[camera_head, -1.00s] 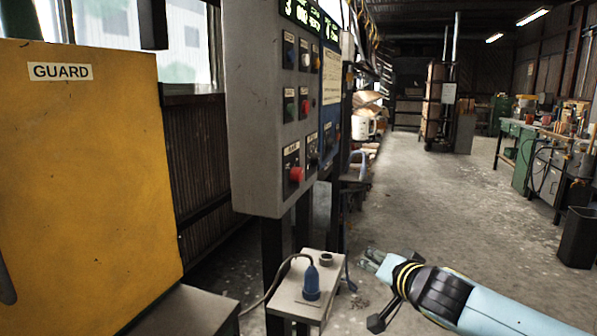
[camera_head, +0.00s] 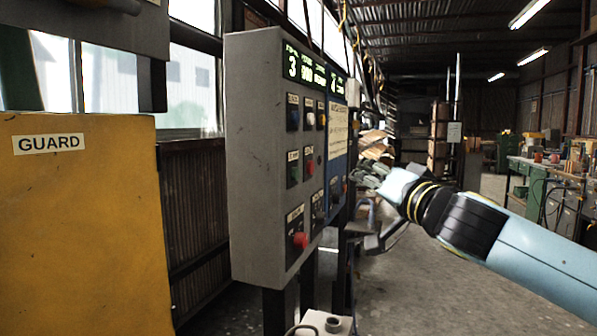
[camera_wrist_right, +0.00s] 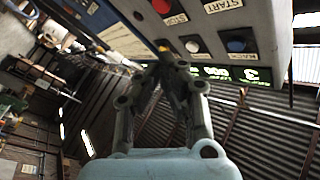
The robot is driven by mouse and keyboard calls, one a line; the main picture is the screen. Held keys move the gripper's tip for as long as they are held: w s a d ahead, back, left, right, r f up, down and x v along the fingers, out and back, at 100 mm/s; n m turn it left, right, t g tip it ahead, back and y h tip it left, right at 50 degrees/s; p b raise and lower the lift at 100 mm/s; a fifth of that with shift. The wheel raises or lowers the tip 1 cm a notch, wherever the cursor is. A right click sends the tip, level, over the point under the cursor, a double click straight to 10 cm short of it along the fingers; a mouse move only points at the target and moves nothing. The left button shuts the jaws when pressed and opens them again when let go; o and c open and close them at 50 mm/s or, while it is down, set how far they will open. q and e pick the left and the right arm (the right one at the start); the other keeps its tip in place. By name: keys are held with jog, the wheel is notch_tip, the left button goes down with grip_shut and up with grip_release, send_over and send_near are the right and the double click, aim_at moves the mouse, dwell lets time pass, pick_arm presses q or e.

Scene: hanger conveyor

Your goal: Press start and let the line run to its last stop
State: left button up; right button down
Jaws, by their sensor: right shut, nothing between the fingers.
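The grey control panel (camera_head: 252,160) stands at the centre of the head view, its button face turned right. The green start button (camera_head: 293,175) sits beside a red stop button (camera_head: 310,167). A larger red button (camera_head: 300,241) is lower. My right gripper (camera_head: 364,182) is raised right of the panel, shut and empty, with no button visibly touched. In the right wrist view, its fingertips (camera_wrist_right: 168,58) overlap the panel's button area. My left gripper is not in view.
A lit green display (camera_head: 312,72) tops the panel, showing a 3 at its left. The yellow guard (camera_head: 85,230) stands at left. A small stand (camera_head: 325,322) is below the panel. A cluttered bench (camera_head: 540,170) is far right, with open floor before it.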

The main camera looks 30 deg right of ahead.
aim_at(297, 174)
jog(key=shift+w, duration=0.1)
jog(key=w+a+p, duration=0.5)
jog(key=w+p, duration=0.1)
jog(key=p, duration=0.1)
jog(key=shift+w+a, duration=0.3)
jog(key=shift+a, duration=0.05)
jog(key=shift+f, duration=0.1)
jog(key=shift+w, duration=0.1)
dwell(1.3)
jog(key=shift+w+a, duration=0.2)
jog(key=shift+a, duration=0.05)
